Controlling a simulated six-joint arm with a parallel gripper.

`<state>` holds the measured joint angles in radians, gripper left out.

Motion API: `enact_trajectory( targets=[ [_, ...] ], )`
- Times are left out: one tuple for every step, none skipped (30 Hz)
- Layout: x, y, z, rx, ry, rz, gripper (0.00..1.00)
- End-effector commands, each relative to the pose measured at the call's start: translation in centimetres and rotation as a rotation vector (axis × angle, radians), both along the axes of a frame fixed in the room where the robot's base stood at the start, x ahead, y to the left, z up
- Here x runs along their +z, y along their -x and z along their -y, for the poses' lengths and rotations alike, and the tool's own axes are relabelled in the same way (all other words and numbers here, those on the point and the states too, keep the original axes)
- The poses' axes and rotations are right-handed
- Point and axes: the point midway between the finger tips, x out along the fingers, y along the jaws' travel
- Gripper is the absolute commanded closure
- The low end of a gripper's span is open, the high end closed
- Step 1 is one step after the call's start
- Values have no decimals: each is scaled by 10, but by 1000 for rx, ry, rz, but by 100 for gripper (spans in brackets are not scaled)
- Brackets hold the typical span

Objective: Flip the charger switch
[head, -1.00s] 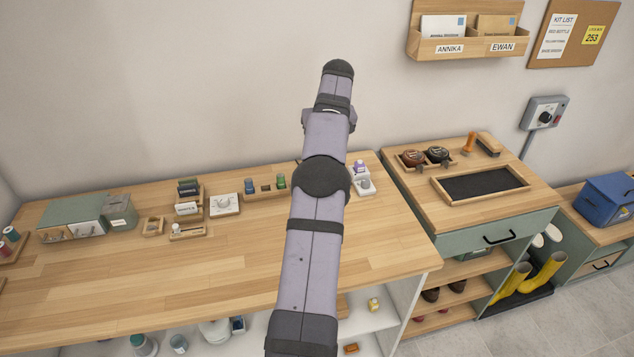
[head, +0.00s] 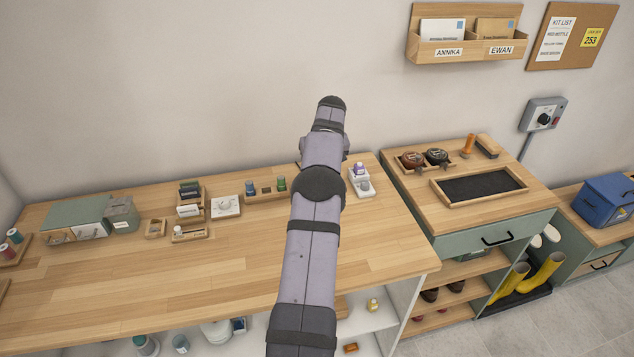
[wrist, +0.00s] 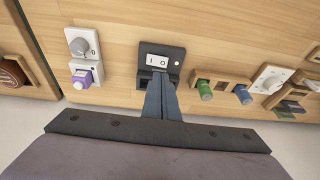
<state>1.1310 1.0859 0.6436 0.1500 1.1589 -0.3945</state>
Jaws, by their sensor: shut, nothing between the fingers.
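The charger is a black box (wrist: 175,50) on the wooden bench in the wrist view, with a white rocker switch (wrist: 157,59) marked I and O and a small pale dot beside it. My gripper (wrist: 158,80) is shut and empty. Its fingertips are at the charger's lower edge in the picture, just below the switch; I cannot tell whether they touch it. In the head view my arm hides the charger and the fingers.
A white plate with a grey dial and purple-capped bottle (wrist: 83,72) stands left of the charger in the wrist view. A wooden rack (wrist: 222,88) with green and blue bottles stands right. The bench front (head: 130,285) is clear.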

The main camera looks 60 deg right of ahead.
Motion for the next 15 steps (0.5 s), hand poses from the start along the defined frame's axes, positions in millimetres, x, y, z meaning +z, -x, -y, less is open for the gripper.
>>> enact_trajectory(
  targets=[
    [-7,-2,1,1,-3,-1,100],
    [-11,-3,1,1,-3,-2,100],
    [-17,-4,1,0,-3,-1,100],
    [-21,-4,0,1,-4,-2,100],
    [-25,-5,0,0,-3,-1,100],
    [-30,-5,0,0,-3,-1,100],
    [-33,-5,-1,0,-2,-1,100],
    [-36,-6,-1,1,-2,-1,100],
    [-40,-6,-1,1,-1,0,100],
    [-42,-6,-1,1,-2,-1,100],
    [-45,-6,-1,1,-2,-1,100],
    [-47,-7,-1,1,0,0,100],
    [-48,-7,-1,1,0,0,100],
    [-50,-7,-1,1,0,0,100],
    [-51,-7,-2,1,1,1,100]
  ],
)
